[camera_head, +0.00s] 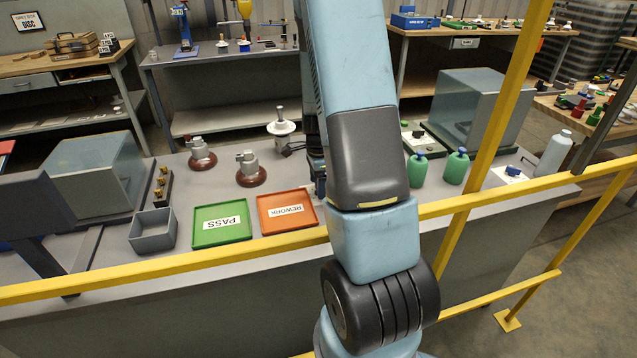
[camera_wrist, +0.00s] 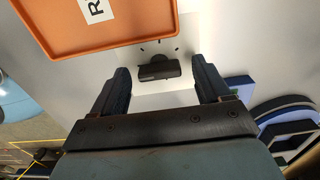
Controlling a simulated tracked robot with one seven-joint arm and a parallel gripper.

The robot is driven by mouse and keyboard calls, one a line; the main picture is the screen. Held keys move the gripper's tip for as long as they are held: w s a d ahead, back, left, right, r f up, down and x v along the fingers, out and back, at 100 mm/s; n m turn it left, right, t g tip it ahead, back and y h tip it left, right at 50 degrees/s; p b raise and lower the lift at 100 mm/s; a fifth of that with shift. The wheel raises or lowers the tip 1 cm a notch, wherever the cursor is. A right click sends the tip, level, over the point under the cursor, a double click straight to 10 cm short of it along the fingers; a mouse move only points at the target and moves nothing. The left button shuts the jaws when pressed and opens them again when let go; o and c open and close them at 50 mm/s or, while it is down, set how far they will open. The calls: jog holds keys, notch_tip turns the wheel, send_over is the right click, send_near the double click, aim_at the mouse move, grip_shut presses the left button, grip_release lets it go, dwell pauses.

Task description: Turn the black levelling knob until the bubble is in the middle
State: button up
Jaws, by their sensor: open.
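The black levelling knob (camera_wrist: 158,70) shows in the wrist view as a dark bar with a rounded hub, on a pale surface with short dark tick marks around it. My gripper (camera_wrist: 160,64) is open. One finger is on each side of the knob in the picture, with a gap at both sides. I cannot tell how far the fingertips are above the surface. In the head view my arm hides the knob and most of my gripper. I make out no bubble in either view.
The orange REWORK tray (camera_head: 287,211) lies close by the knob, with the green PASS tray (camera_head: 222,222) left of it. Blue-edged items (camera_wrist: 285,110) are near the right finger. Green bottles (camera_head: 417,169) stand right of my arm. A yellow rail (camera_head: 160,267) crosses in front.

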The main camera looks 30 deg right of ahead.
jog(key=shift+c, duration=0.3)
jog(key=c, duration=1)
jog(key=n, duration=1.9)
jog(key=shift+w+n, duration=0.1)
jog(key=shift+n, duration=0.2)
jog(key=shift+r, duration=0.1)
